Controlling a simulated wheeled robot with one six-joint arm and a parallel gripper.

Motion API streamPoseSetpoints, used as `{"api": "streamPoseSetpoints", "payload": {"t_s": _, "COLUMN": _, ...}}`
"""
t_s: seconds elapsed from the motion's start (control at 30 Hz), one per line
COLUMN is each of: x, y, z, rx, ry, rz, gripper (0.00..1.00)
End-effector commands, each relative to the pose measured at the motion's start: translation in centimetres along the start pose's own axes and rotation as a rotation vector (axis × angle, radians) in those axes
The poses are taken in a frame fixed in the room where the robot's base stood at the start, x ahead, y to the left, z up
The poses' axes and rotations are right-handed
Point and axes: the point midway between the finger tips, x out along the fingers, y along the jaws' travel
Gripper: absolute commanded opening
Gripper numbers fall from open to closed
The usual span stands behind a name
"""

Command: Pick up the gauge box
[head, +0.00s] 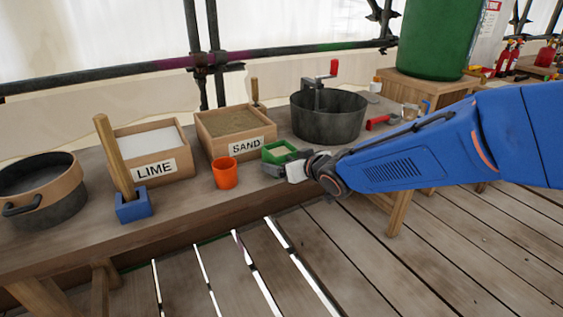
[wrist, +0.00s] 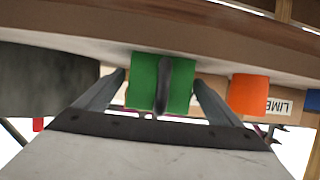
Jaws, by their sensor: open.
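The gauge box, which I take to be the small green open-topped box (head: 280,151), sits on the bench with something pale inside. In the wrist view its green side (wrist: 146,82) fills the space between my fingers, with a dark upright handle at its middle. My gripper (head: 284,163) is open at the box's near side. In the wrist view my gripper (wrist: 160,86) has one finger at each side of the box, with small gaps. I cannot tell how far the fingers reach along the box.
An orange cup (head: 226,173) stands close left of the green box. The sand box (head: 222,135) and lime box (head: 149,143) stand behind and left. A dark mixing pot (head: 330,125) stands right behind. The bench's front edge runs below my gripper.

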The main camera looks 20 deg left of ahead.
Motion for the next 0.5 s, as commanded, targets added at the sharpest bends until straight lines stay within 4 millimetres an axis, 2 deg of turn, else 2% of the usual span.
{"api": "streamPoseSetpoints", "payload": {"t_s": 0.17, "x": 1.9, "y": 0.0, "z": 0.1, "rx": -0.001, "ry": -0.001, "rz": 0.0, "gripper": 0.88}}
{"api": "streamPoseSetpoints", "payload": {"t_s": 0.4, "x": 2.1, "y": 0.0, "z": 0.1, "rx": -0.001, "ry": -0.001, "rz": 0.0, "gripper": 0.88}}
{"api": "streamPoseSetpoints", "payload": {"t_s": 0.47, "x": 2.1, "y": 0.0, "z": 0.1, "rx": -0.001, "ry": -0.001, "rz": 0.0, "gripper": 0.76}}
{"api": "streamPoseSetpoints", "payload": {"t_s": 0.5, "x": 2.1, "y": 0.0, "z": 0.1, "rx": -0.001, "ry": -0.001, "rz": 0.0, "gripper": 0.67}}
